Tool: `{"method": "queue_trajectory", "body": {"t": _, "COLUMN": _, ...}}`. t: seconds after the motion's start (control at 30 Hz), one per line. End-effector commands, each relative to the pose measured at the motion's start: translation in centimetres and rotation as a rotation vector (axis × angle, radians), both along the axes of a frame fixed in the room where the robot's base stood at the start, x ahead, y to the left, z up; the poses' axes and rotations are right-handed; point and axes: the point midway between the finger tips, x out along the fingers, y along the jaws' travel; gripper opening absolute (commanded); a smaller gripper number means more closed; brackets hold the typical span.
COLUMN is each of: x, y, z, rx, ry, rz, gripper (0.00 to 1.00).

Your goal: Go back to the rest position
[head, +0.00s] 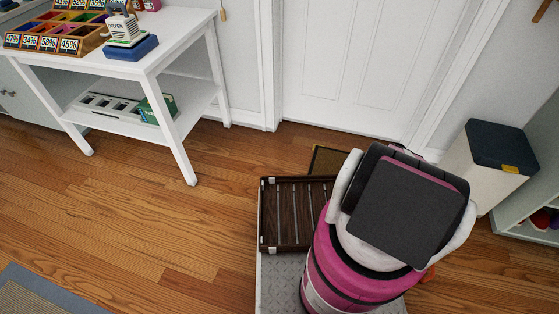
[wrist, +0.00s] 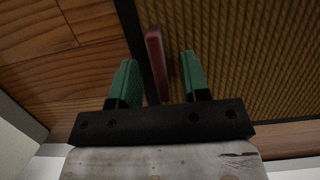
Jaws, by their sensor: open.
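My gripper (wrist: 159,62) shows in the wrist view with its two green fingers apart. A narrow dark red object (wrist: 154,50) appears in the gap between the fingertips, closer to the left finger. A clear gap shows between it and the right finger. It lies at or above the dark edge of a woven brown mat (wrist: 240,65); I cannot tell its height. In the head view my pink and black arm fills the lower middle, and my fingers are hidden behind it. Part of the mat also shows in the head view (head: 322,158).
A white table (head: 150,60) with a sorting tray (head: 92,42) stands at upper left. A white door (head: 350,60) is behind my arm. A dark-lidded bin (head: 470,170) and a shelf unit (head: 515,215) stand at right. Wood floor (head: 150,220) is clear at left; a grey-edged rug (head: 40,290) lies at lower left.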

Motion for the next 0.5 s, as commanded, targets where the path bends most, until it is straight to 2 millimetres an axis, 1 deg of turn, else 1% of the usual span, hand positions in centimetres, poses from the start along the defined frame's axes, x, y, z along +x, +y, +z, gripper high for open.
{"method": "queue_trajectory", "body": {"t": 0.4, "x": 1.6, "y": -0.4, "z": 7.3, "rx": 0.001, "ry": -0.001, "rz": 0.0, "gripper": 0.42}}
{"method": "queue_trajectory", "body": {"t": 0.5, "x": 1.9, "y": -0.5, "z": 8.5, "rx": 0.001, "ry": 0.001, "rz": 0.001, "gripper": 0.42}}
